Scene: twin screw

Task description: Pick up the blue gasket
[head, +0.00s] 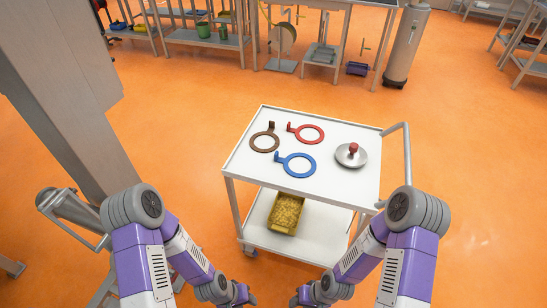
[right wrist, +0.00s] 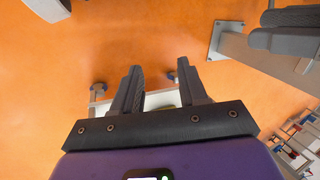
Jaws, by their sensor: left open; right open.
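The blue gasket (head: 299,176), a flat ring with a small upright tab at its left, lies on the white top of the cart (head: 345,190) in the head view. My left gripper (head: 246,297) is open and empty, low at the bottom edge, well apart from the gasket and nearer to me than the cart. My right gripper (head: 300,297) is also low at the bottom edge, apart from the cart top. In the right wrist view it (right wrist: 160,78) is open with nothing between its fingers. The gasket does not show there.
A brown gasket (head: 264,149) and a red gasket (head: 309,142) lie close behind the blue one. A round metal lid with a red knob (head: 351,149) sits at the right. A yellow bin (head: 286,213) stands on the lower shelf. The cart handle (head: 407,155) rises at the right.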

